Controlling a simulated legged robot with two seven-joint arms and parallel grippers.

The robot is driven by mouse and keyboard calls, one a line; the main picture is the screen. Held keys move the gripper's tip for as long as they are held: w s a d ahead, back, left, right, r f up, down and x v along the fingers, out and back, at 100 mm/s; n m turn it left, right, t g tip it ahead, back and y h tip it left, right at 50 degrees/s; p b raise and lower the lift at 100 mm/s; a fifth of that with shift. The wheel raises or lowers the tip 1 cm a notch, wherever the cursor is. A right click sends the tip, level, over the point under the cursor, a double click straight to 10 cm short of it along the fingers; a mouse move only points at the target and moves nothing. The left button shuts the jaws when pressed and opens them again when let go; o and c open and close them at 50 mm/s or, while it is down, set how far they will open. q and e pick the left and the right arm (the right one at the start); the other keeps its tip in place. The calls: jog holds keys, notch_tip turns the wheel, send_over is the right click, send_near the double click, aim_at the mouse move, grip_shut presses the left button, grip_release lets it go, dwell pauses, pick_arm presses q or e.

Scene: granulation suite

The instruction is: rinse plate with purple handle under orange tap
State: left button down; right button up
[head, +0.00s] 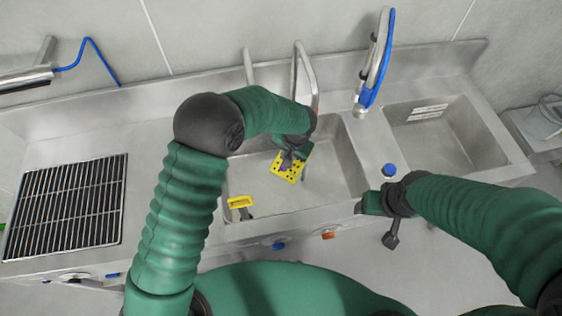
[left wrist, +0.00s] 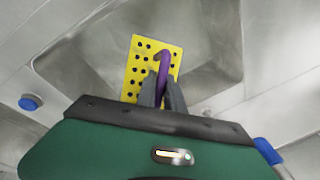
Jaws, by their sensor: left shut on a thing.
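A yellow plate (head: 289,172) with dark holes is held low over the middle sink basin. In the left wrist view the plate (left wrist: 134,68) has a purple handle (left wrist: 163,63) standing between the fingers. My left gripper (left wrist: 162,90) is shut on that handle. In the head view my left gripper (head: 286,160) partly hides the plate, and the handle barely shows. An orange knob (head: 328,236) is on the sink's front panel; no orange spout shows. My right gripper (head: 364,204) is by the front edge right of the basin; its fingers are not clear.
A second yellow piece (head: 240,201) with a dark handle is at the basin's front left. Steel spouts (head: 306,72) and a blue-sided tap (head: 372,70) stand behind. A black grate (head: 68,205) lies left. The right basin (head: 440,135) looks empty apart from a pale label.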

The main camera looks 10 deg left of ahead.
pick_arm(q)
jog(key=w+d, duration=0.2)
jog(key=shift+d, duration=0.3)
jog(key=w, duration=0.1)
jog(key=b, duration=0.1)
jog(key=w+f, duration=0.1)
jog(key=shift+w+d, duration=0.25)
jog(key=shift+w, duration=0.05)
jog(key=shift+w+b, duration=0.35)
jog(key=shift+w, duration=0.25)
jog(key=shift+s+d+r, duration=0.1)
jog(key=shift+s+d, duration=0.05)
jog(key=shift+d, duration=0.3)
pick_arm(e)
jog(key=shift+s+d+f, duration=0.4)
jog(key=shift+d+f, duration=0.1)
jog(key=shift+f, duration=0.3)
pick_arm(q)
jog(key=shift+d, duration=0.1)
pick_arm(e)
jog(key=shift+w+a+f, duration=0.1)
jog(key=shift+a+f, duration=0.05)
jog(key=shift+a, duration=0.05)
pick_arm(q)
jog(key=shift+s+d, duration=0.15)
jog(key=shift+s, duration=0.05)
jog(key=shift+w, duration=0.1)
pick_arm(e)
jog(key=shift+d, duration=0.1)
